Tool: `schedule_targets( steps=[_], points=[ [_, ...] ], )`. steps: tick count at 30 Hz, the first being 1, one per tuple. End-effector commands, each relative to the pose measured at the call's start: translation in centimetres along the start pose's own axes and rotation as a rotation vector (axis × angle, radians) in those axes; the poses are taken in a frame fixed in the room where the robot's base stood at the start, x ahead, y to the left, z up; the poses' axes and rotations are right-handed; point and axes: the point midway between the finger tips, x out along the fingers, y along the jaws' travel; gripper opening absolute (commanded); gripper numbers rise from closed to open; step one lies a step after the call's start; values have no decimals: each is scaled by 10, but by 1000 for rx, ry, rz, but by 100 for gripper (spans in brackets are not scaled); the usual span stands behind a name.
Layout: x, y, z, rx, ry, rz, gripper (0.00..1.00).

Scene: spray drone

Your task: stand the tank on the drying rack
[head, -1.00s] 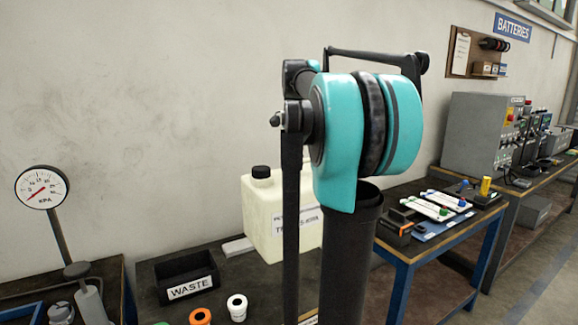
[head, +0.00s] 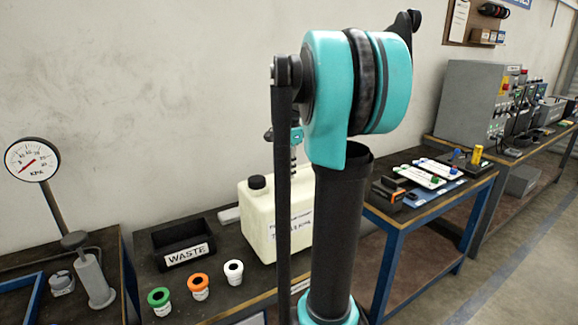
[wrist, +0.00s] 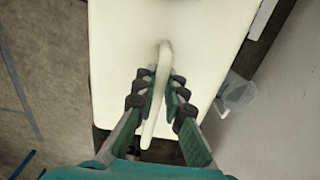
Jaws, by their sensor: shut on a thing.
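The tank (head: 262,222) is a cream jug with a black cap and a printed label. It is upright in the head view, over the dark bench behind my arm. My gripper (head: 294,172) is above it and partly hidden by my arm link. In the wrist view, the fingers of my gripper (wrist: 160,92) are on both sides of the handle on the pale tank (wrist: 118,40), shut on it. I cannot tell whether the tank's base touches the bench. I cannot make out the drying rack for certain.
A black WASTE bin (head: 184,243) and green (head: 160,301), orange (head: 198,286) and white (head: 233,272) cups stand left of the tank. A pressure gauge (head: 32,160) is at far left. A blue-framed table (head: 440,215) is right.

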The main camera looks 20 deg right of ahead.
Motion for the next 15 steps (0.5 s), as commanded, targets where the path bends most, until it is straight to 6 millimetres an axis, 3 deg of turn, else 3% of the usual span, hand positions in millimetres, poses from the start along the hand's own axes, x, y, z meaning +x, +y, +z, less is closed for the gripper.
schedule_targets(
  steps=[7,15],
  points=[
    [27,0,0,0,0,0,0],
    [29,0,0,0,0,0,0]
  ],
)
